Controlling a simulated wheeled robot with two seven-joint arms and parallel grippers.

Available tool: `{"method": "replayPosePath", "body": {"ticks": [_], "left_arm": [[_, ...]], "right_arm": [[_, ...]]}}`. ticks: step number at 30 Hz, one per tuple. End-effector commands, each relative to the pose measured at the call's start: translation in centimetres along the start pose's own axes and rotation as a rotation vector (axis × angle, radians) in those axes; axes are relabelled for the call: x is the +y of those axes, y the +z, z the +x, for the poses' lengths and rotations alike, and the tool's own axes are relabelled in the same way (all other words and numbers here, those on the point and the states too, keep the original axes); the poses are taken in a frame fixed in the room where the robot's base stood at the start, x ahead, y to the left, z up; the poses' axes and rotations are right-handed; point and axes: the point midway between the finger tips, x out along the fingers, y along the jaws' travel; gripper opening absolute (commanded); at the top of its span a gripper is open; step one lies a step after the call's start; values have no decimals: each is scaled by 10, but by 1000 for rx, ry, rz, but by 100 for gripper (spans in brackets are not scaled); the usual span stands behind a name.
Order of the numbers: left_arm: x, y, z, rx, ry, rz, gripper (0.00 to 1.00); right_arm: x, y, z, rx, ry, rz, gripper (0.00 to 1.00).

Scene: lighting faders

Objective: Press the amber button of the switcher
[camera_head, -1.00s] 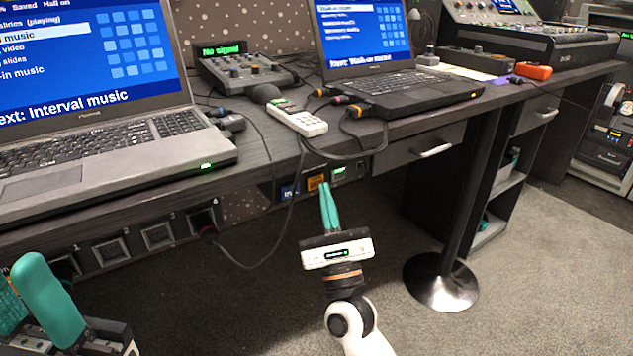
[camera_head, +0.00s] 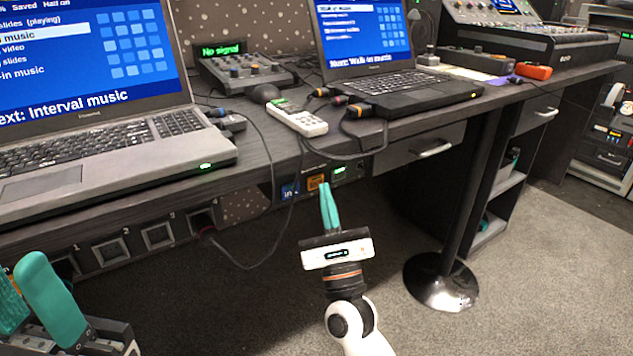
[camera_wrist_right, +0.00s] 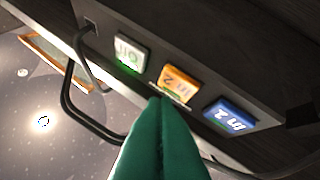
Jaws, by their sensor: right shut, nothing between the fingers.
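The switcher (camera_wrist_right: 205,100) is a dark box under the front edge of the desk. It carries a blue "in" button, the amber "in 2" button (camera_head: 316,183) and a pale button with green. The amber button (camera_wrist_right: 178,84) sits between the other two in the right wrist view. My right gripper (camera_head: 326,188) is shut and empty, its teal fingertips (camera_wrist_right: 162,99) just short of the amber button's lower edge in the wrist view. I cannot tell whether they touch it. My left gripper (camera_head: 30,275) is at the lower left, its teal fingers apart, far from the switcher.
The blue button (camera_wrist_right: 231,114) and the pale button (camera_wrist_right: 130,52) flank the amber one closely. A black cable (camera_wrist_right: 80,105) loops beside the switcher. Two laptops and a white remote (camera_head: 299,118) lie on the desk above. A round-footed metal post (camera_head: 440,283) stands to the right.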

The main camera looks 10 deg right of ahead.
Motion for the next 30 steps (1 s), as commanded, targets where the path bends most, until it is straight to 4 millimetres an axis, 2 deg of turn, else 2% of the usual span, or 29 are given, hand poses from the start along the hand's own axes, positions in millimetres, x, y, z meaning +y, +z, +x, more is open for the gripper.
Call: {"method": "replayPosePath", "body": {"ticks": [30], "left_arm": [[0,1,2,-10,-3,0,36]], "right_arm": [[-5,4,6,0,0,0,0]]}}
